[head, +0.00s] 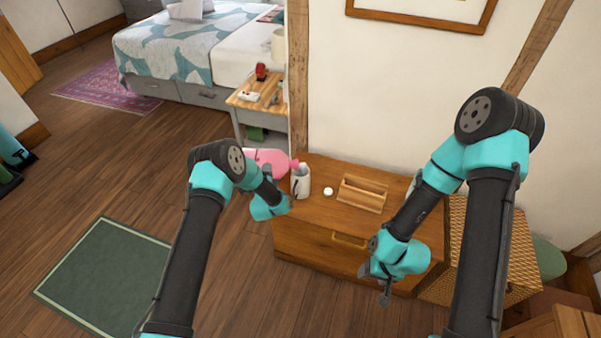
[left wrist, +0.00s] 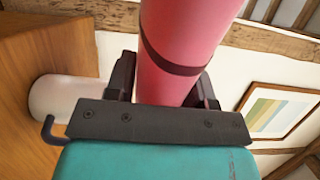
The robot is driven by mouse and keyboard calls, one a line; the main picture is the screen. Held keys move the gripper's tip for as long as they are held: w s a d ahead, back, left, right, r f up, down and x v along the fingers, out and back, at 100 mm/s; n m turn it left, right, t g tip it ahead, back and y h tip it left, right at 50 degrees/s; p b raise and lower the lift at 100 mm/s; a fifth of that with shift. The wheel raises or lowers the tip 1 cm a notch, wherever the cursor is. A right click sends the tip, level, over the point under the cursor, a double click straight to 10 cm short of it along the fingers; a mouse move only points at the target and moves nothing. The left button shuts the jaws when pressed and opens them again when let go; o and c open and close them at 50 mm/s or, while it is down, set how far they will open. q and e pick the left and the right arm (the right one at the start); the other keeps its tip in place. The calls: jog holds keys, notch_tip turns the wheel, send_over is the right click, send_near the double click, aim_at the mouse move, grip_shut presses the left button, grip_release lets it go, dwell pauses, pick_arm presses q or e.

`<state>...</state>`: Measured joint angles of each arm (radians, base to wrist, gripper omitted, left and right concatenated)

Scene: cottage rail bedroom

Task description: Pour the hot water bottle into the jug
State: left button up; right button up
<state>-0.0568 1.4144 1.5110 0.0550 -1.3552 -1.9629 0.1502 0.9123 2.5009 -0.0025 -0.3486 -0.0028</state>
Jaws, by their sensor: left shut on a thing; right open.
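The pink hot water bottle (head: 266,156) is held lying nearly on its side, its narrow end pointing right, close above the rim of the white jug (head: 300,183). My left gripper (head: 272,183) is shut on it. In the left wrist view the bottle (left wrist: 187,40), with a dark band round it, passes between the fingers (left wrist: 165,88); a pale rounded thing, likely the jug (left wrist: 62,98), is behind at left. The jug stands upright on the wooden chest (head: 318,222). I cannot see whether water is flowing. My right gripper (head: 384,284) is open and empty before the chest.
A small white round object (head: 328,191) and a wooden organizer (head: 362,194) sit on the chest, right of the jug. A woven basket (head: 462,250) stands at the chest's right. A wall post rises behind. The floor by the green rug (head: 105,280) is clear.

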pick_arm(q)
jog(key=shift+r, duration=0.1)
jog(key=f+n, duration=0.2)
jog(key=f, duration=0.1)
jog(key=shift+a+n, duration=0.2)
jog(key=shift+n, duration=0.1)
jog(key=shift+f, duration=0.1)
jog(key=shift+a, duration=0.1)
